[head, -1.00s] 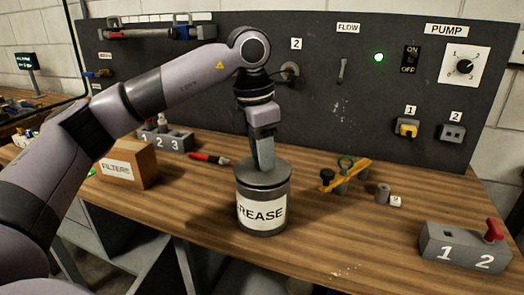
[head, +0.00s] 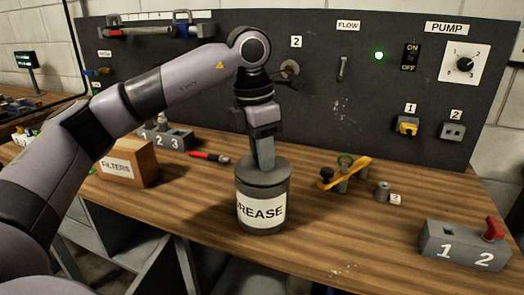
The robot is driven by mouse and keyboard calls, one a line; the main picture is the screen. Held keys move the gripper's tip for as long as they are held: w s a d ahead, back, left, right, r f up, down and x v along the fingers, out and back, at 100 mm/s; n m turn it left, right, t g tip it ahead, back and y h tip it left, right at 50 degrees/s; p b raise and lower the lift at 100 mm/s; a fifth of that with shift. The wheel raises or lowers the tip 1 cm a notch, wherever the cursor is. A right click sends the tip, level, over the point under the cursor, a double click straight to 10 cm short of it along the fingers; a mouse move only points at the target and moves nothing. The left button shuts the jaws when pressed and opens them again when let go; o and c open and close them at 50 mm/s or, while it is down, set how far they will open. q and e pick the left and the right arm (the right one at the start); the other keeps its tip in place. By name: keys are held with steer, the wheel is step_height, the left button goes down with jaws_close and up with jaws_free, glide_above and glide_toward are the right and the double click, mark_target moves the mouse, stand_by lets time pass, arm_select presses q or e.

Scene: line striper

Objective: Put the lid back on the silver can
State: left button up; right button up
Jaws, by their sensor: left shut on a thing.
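The silver can (head: 263,211) stands upright on the wooden bench, with a white label reading "REASE" in view. Its grey lid (head: 283,176) lies across the can's top and looks level; I cannot tell whether it is fully seated. My left gripper (head: 264,163) points straight down at the middle of the lid and is shut on it. The part of the lid that is gripped is hidden by the fingers. My right gripper is not in view.
A cardboard FILTERS box (head: 127,163) and a grey numbered block (head: 168,141) stand to the left. A red marker (head: 208,157) lies behind the can. A yellow-handled tool (head: 345,172) and a grey block with a red lever (head: 463,245) are to the right. Bench in front is clear.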

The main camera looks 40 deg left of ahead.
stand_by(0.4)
arm_select(q)
steer(key=o, duration=1.6)
steer(key=shift+r, duration=0.1)
steer(key=shift+r+p, duration=3)
steer(key=shift+r, duration=0.4)
jaws_close()
steer(key=shift+f, duration=0.15)
